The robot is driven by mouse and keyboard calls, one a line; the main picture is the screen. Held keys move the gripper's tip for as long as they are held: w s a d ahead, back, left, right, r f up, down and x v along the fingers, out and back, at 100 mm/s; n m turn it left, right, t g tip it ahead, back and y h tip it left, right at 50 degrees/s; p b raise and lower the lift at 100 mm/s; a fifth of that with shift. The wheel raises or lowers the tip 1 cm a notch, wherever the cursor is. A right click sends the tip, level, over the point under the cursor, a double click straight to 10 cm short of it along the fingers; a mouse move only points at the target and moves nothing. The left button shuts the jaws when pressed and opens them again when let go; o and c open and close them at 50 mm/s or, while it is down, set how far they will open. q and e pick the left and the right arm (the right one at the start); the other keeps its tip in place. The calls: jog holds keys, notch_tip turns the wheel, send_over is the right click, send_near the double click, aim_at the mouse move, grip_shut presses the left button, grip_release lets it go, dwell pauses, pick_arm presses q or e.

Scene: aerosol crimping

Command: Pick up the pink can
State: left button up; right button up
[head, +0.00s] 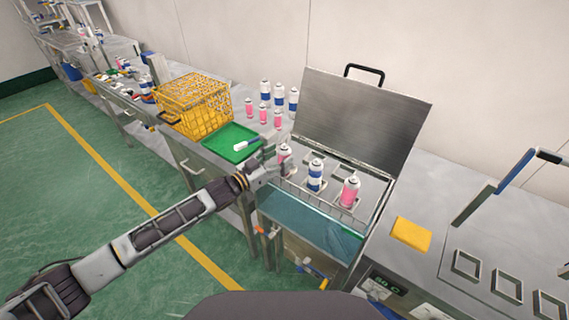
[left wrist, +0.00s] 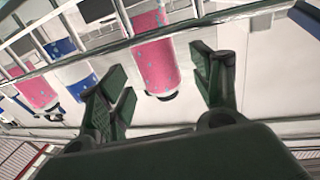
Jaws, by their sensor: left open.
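Two pink cans and a blue-and-white can (head: 316,177) stand in the rack of the open metal bath. The left pink can (head: 284,154) is beside my left gripper (head: 272,168), which partly covers its lower part. The other pink can (head: 350,191) stands at the right of the rack. In the left wrist view, my left gripper (left wrist: 162,82) is open, with a pink can (left wrist: 156,55) showing between its fingers. I cannot tell whether the fingers touch it. Another pink can (left wrist: 38,92) shows at left there. My right gripper is out of view.
The raised metal lid (head: 360,118) stands behind the rack. A green tray (head: 232,138) with a white item, a yellow basket (head: 195,105) and several pink and blue cans are to the left. A yellow block (head: 411,234) lies at right. Rack bars surround the cans.

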pick_arm(q)
jog(key=shift+x, duration=0.8)
jog(key=shift+w+d, duration=0.35)
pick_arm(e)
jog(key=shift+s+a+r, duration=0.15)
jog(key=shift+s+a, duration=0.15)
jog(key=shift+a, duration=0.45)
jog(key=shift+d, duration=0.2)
